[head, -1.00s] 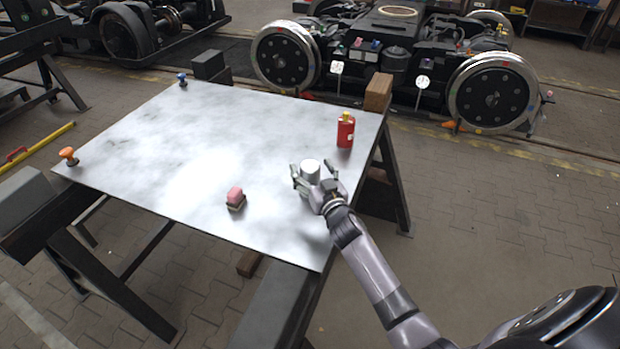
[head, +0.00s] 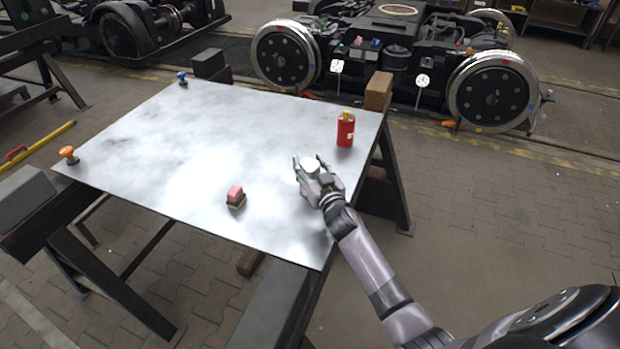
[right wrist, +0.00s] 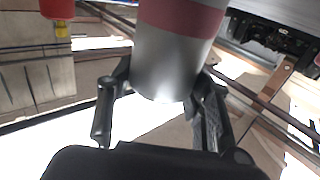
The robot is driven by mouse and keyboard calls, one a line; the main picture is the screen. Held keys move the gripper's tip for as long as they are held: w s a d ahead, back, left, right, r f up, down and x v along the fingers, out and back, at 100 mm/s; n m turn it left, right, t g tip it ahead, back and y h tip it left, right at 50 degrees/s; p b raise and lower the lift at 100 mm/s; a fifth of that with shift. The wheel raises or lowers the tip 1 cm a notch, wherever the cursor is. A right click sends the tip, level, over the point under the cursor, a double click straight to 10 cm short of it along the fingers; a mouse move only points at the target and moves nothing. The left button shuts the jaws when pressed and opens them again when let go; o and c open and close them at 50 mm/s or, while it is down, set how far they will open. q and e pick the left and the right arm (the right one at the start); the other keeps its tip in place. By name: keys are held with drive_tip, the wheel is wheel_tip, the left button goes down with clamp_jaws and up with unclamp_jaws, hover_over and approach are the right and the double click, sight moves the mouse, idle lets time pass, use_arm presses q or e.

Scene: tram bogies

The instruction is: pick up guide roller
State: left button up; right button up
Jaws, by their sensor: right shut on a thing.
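The guide roller, a pale grey cylinder (head: 310,163), shows in the head view between the fingers of my right gripper (head: 311,168), over the right part of the metal-topped table (head: 150,150). In the right wrist view the roller (right wrist: 175,60) is large, smooth and grey with a dull red band. My right gripper (right wrist: 155,105) is shut on it, with a dark finger at either side. I cannot tell whether the roller touches the table. My left gripper is not in view.
A red bottle with a yellow cap (head: 345,130) stands behind and right of the roller. An orange knob (head: 68,154) and a blue one (head: 182,78) stand at the far-left edges. The table's middle is clear.

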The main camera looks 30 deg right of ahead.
drive_tip(key=c, duration=0.4)
drive_tip(key=shift+r, duration=0.1)
